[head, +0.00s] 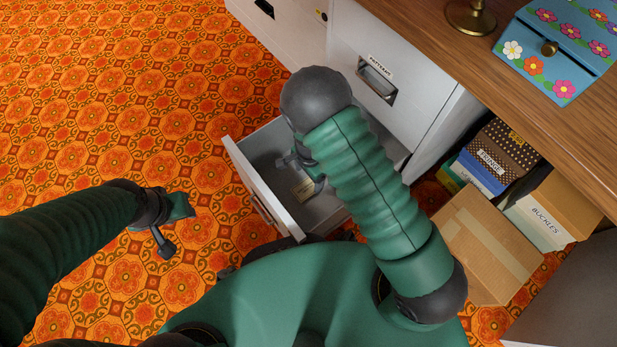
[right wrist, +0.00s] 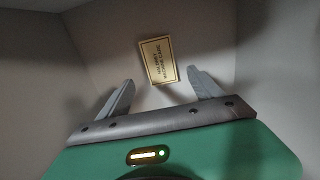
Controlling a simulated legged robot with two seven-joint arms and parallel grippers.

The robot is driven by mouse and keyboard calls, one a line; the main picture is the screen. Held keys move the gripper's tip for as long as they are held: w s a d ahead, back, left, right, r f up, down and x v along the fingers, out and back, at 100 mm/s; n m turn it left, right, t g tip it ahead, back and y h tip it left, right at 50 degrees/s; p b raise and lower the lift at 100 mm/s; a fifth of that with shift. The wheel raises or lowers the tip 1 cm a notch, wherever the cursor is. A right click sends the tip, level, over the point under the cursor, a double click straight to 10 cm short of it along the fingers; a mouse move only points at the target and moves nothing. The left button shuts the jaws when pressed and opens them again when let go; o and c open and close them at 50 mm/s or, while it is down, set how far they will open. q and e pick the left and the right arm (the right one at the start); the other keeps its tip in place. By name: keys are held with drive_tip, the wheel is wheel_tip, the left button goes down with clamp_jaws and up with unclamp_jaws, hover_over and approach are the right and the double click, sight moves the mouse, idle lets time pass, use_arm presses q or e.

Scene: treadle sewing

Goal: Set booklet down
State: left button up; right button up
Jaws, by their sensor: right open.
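The booklet (right wrist: 158,60) is small and tan with a dark border and printed lettering. It lies in the open grey drawer (head: 265,143), just beyond my fingertips in the right wrist view. In the head view it shows as a small pale patch (head: 304,189) beside my right gripper (head: 305,165), partly hidden by my arm. My right gripper (right wrist: 161,77) is inside the drawer with its fingers spread and nothing between them. My left gripper (head: 172,226) hangs over the carpet left of the drawer; its finger gap is unclear.
The grey cabinet (head: 430,70) stands behind the drawer. A wooden tabletop (head: 480,60) at upper right carries a blue flowered box (head: 545,75). A cardboard box (head: 490,240) and labelled boxes (head: 500,150) sit below it. The orange patterned carpet (head: 100,110) is clear at left.

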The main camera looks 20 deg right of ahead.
use_arm(q)
drive_tip(key=p+v, duration=0.1)
drive_tip(key=v, duration=0.2)
drive_tip(key=shift+w+r+p, duration=0.1)
drive_tip(key=shift+w+p, duration=0.2)
drive_tip(key=shift+p, duration=0.1)
use_arm(e)
drive_tip(key=s+d+r+n+t, duration=0.1)
drive_tip(key=s+d+r+n, duration=0.1)
drive_tip(key=r, duration=0.6)
drive_tip(key=s+d+r+n, duration=0.2)
drive_tip(key=s+r+n, duration=0.2)
drive_tip(key=r+n, duration=0.3)
drive_tip(key=s+d+r+n+t, duration=0.1)
drive_tip(key=r+n, duration=0.4)
drive_tip(key=r, duration=0.5)
drive_tip(key=s+d, duration=0.1)
drive_tip(key=s, duration=0.1)
drive_tip(key=shift+s+d+t, duration=0.15)
drive_tip(key=shift+s+t, duration=0.15)
